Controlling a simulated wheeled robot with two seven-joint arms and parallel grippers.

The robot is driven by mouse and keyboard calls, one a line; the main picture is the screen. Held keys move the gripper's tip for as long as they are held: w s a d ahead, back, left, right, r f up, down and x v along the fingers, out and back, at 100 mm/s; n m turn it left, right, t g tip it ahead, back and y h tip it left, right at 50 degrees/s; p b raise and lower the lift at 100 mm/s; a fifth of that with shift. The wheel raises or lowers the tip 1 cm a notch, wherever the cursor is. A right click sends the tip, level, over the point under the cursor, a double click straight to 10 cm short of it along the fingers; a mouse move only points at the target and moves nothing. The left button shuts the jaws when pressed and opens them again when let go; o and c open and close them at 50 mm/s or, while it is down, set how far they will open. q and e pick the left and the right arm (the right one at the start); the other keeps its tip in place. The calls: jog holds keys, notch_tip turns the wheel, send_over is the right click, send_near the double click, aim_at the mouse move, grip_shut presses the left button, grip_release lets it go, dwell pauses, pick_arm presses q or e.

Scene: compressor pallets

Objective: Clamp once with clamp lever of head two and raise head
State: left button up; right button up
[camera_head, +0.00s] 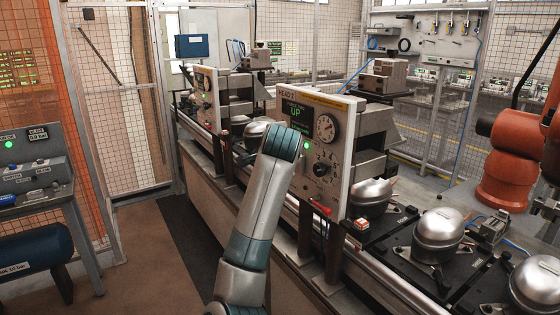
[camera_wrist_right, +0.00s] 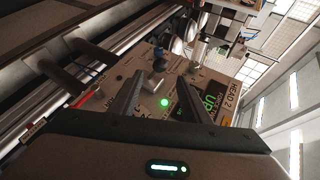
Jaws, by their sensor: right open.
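The head two panel (camera_head: 318,150) stands upright on the line, with a display (camera_head: 297,115) reading UP, a lit green lamp, a dial and a dark knob (camera_head: 321,169). A red lever (camera_head: 320,208) sits at its lower edge; it looks like the clamp lever and shows red in the right wrist view (camera_wrist_right: 84,96). In that view, my right gripper (camera_wrist_right: 160,78) is open and empty, its fingers pointing at the panel (camera_wrist_right: 210,84) on either side of the knob and green lamp. In the head view my arm hides its gripper. My left gripper is not in view.
Silver compressors (camera_head: 439,235) sit on black pallets along the line to the right. Another head (camera_head: 208,105) stands farther back on the left. An orange robot arm (camera_head: 505,155) is at the right. A control desk (camera_head: 35,165) and blue tank (camera_head: 35,258) stand at left, with open floor between.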

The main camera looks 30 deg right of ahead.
jog(key=v, duration=0.3)
jog(key=shift+r, duration=0.1)
dwell(0.5)
